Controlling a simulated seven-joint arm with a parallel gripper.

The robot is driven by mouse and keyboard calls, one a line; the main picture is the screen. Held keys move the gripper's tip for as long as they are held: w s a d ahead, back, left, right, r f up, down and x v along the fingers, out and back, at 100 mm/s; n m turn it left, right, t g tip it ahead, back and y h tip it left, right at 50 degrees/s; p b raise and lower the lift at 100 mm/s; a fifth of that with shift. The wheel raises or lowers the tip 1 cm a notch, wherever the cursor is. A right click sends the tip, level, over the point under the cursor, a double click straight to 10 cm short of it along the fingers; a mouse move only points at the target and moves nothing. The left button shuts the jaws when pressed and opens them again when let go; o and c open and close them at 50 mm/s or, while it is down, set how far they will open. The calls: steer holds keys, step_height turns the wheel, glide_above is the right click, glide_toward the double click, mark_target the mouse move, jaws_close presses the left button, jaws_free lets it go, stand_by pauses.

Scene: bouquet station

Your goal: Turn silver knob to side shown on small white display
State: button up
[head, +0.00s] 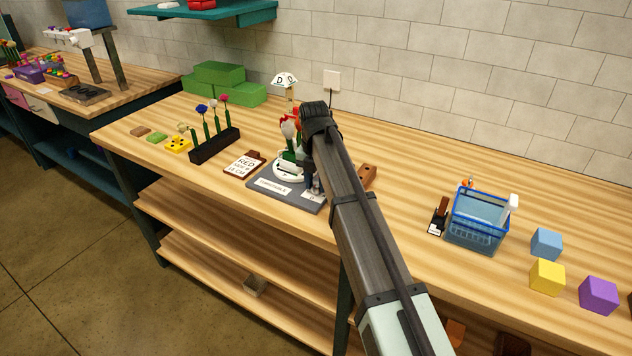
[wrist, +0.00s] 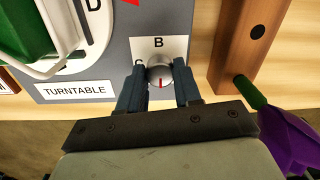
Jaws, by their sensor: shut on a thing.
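The silver knob (wrist: 160,75) sits on a white label plate on the grey turntable base (head: 255,199). A red mark on the knob points toward the bottom of the wrist view. Letter B is above the knob and C at its left; the rest of the plate is covered by my gripper. My gripper (wrist: 159,72) is shut on the knob, one finger on each side. In the head view my gripper (head: 312,184) is low over the base's right end. A small white display (head: 284,79) on a post behind shows the letter D on two faces.
A white turntable (wrist: 112,30) with a bouquet is left of the knob. A wooden block (wrist: 240,40) and a purple flower (wrist: 290,140) are close on the right.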

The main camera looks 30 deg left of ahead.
mark_target(315, 184)
steer(key=o, duration=1)
steer(key=shift+o, duration=0.2)
steer(key=shift+r, duration=0.1)
step_height(315, 184, up, 14)
steer(key=shift+a, duration=0.2)
steer(key=shift+f, duration=0.2)
